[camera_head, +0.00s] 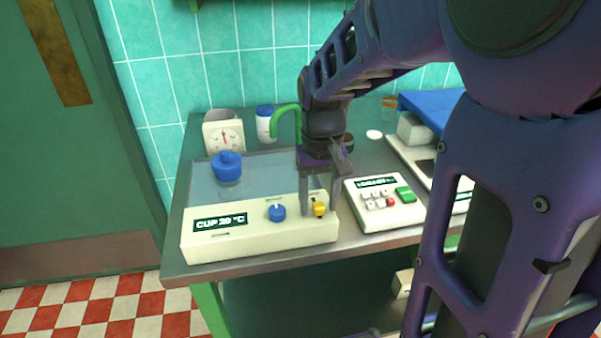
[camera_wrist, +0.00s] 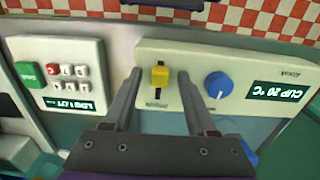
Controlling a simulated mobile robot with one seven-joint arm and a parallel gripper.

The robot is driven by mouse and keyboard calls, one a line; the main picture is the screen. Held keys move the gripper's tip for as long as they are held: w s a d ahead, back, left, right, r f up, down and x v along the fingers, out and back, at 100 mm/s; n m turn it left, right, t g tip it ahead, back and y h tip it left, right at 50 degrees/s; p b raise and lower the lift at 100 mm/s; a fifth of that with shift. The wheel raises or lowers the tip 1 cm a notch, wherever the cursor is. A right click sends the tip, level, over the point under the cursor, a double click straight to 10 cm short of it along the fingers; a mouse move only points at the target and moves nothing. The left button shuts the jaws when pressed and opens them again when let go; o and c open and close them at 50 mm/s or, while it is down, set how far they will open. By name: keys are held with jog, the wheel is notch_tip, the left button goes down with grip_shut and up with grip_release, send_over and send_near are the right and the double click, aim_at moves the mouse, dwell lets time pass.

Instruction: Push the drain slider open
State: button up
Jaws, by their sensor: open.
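The drain slider is a small yellow knob (camera_head: 319,209) on the right part of the front panel of a cream bath unit (camera_head: 260,236). In the wrist view the yellow knob (camera_wrist: 160,76) sits at one end of a short dark slot (camera_wrist: 157,95). My gripper (camera_head: 318,208) points down over the panel, with its fingers on either side of the knob. In the wrist view my gripper (camera_wrist: 160,74) is open, with visible gaps between the knob and both fingers.
A blue dial (camera_head: 277,212) is left of the slider. A keypad box (camera_head: 383,202) with a green button stands to the right. A green hooked pipe (camera_head: 284,120) rises behind my gripper. The bench's front edge is close to the unit.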

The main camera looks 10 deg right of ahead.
grip_shut()
dwell(1.4)
